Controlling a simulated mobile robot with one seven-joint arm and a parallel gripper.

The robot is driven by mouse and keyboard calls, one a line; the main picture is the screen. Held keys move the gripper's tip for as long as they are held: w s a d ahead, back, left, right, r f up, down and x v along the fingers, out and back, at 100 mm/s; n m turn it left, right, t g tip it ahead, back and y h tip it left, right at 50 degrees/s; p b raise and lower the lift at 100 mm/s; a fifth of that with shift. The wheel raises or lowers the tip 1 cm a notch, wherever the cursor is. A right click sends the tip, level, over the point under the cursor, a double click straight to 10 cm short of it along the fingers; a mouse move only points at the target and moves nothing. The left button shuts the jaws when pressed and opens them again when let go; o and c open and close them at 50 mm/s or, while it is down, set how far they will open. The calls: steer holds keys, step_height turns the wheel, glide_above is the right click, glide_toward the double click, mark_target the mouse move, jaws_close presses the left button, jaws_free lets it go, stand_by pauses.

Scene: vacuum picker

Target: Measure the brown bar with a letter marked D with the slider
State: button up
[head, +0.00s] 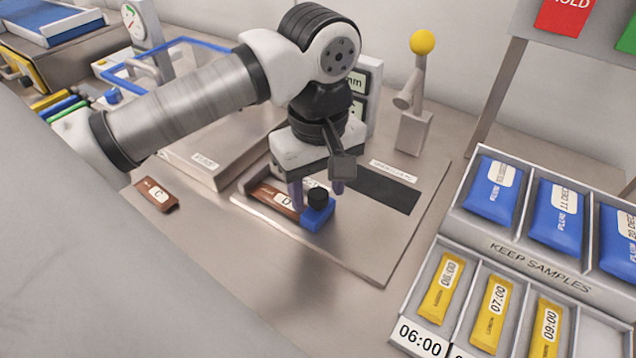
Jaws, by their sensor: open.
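The brown bar marked D (269,196) lies on the metal measuring plate (350,247), by its raised left edge. Contact with the knob is not clear. My gripper hides part of the bar and the display (357,107) behind it.
A second brown bar marked C (157,194) lies on the table to the left. A scale (207,166) stands behind it. A lever with a yellow ball (422,43) stands at the back. The keep-samples rack (540,262), with blue and yellow packs, fills the right side.

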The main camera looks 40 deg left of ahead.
jaws_close()
steer(key=shift+w+d+b, duration=0.15)
steer(key=shift+d+b, duration=0.35)
steer(key=shift+d, duration=1.45)
jaws_free()
steer(key=shift+d, duration=0.1)
step_height(320, 180, up, 14)
